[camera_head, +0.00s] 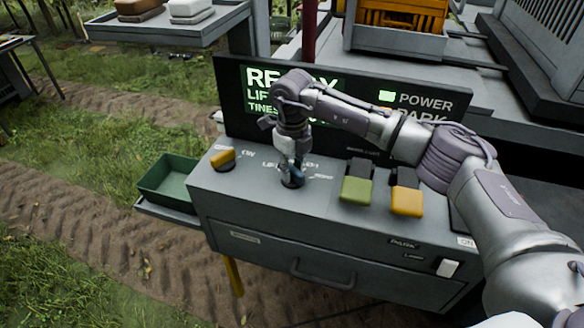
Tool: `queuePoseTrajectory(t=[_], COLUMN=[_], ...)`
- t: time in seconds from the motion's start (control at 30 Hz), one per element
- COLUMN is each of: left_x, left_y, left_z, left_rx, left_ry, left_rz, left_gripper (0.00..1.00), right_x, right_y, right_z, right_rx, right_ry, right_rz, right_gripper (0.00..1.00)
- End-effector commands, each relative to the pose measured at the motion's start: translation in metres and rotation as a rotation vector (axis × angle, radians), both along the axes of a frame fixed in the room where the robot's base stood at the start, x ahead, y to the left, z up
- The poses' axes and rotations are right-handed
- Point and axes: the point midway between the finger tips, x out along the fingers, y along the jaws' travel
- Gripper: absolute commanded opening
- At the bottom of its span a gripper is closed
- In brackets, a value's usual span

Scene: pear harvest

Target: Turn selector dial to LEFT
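The selector dial (295,178) is a small dark blue knob on the grey console top, with white lettering around it. My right gripper (291,172) points down at it from above, with its fingertips at the knob. The fingers and wrist cover part of the dial and its labels, so its pointing direction is unclear. I cannot tell whether the fingers are closed on the knob or only beside it. My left gripper is not in view.
The console (255,197) also carries a yellow handle (222,158), a green lever (357,189) and an orange lever (406,201). A black display (240,105) stands behind, partly hidden by my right arm. A green tray (165,182) sits at the left.

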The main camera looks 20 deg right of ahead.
Motion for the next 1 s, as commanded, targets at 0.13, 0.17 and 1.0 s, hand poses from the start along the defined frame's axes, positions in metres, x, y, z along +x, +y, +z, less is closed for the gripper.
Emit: queuePoseTrajectory(t=[0.13, 0.17, 1.0], left_x=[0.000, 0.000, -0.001], left_y=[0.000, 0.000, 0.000], left_z=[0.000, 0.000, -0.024], left_rx=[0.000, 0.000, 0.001], left_ry=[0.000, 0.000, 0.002], left_rz=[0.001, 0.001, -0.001], left_gripper=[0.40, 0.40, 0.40], right_x=[0.000, 0.000, 0.000], right_y=[0.000, 0.000, -0.001], right_z=[0.000, 0.000, -0.004], right_rx=[0.001, 0.000, -0.001], right_ry=[0.000, 0.001, 0.002], right_rz=[0.000, 0.000, -0.394], right_gripper=[0.00, 0.00, 0.00])
